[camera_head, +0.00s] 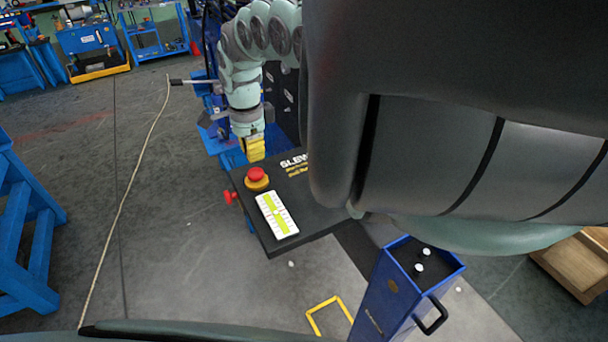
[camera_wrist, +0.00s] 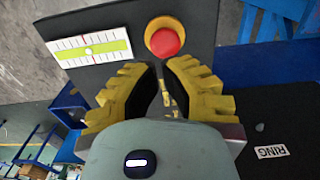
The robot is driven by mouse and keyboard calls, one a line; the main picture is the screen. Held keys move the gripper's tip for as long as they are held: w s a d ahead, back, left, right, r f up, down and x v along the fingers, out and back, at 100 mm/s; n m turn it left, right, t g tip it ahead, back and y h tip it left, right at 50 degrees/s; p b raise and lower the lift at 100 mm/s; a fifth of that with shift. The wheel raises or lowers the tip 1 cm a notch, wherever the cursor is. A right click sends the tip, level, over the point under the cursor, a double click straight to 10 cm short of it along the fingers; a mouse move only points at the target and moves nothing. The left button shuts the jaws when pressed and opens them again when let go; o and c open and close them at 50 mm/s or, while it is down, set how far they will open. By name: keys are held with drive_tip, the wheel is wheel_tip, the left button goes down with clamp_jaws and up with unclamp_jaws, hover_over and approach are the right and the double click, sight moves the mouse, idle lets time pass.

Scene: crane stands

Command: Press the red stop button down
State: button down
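The red stop button (camera_head: 256,174) is a round red mushroom cap on a yellow-orange collar, on the dark panel (camera_head: 300,218) of a stand. It also shows in the wrist view (camera_wrist: 165,41), just beyond my fingertips. My gripper (camera_head: 254,152) has yellow ribbed fingers and is above the panel's far side, behind the button in the head view. In the wrist view my gripper (camera_wrist: 161,66) has its fingertips drawn close together, with a narrow gap and nothing held. The fingertips appear apart from the cap, which looks raised.
A white and lime-green level plate (camera_head: 277,214) lies beside the button. A red knob (camera_head: 229,197) sticks out at the panel's left edge. A blue box stand (camera_head: 384,301) with a black handle stands at front right. Open floor lies to the left, crossed by a pale cable (camera_head: 127,190).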

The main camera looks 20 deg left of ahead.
sight(260, 171)
wheel_tip(260, 171, up, 8)
drive_tip(key=b, duration=0.2)
drive_tip(key=shift+w+d, duration=0.35)
drive_tip(key=shift+d, duration=0.05)
idle(0.4)
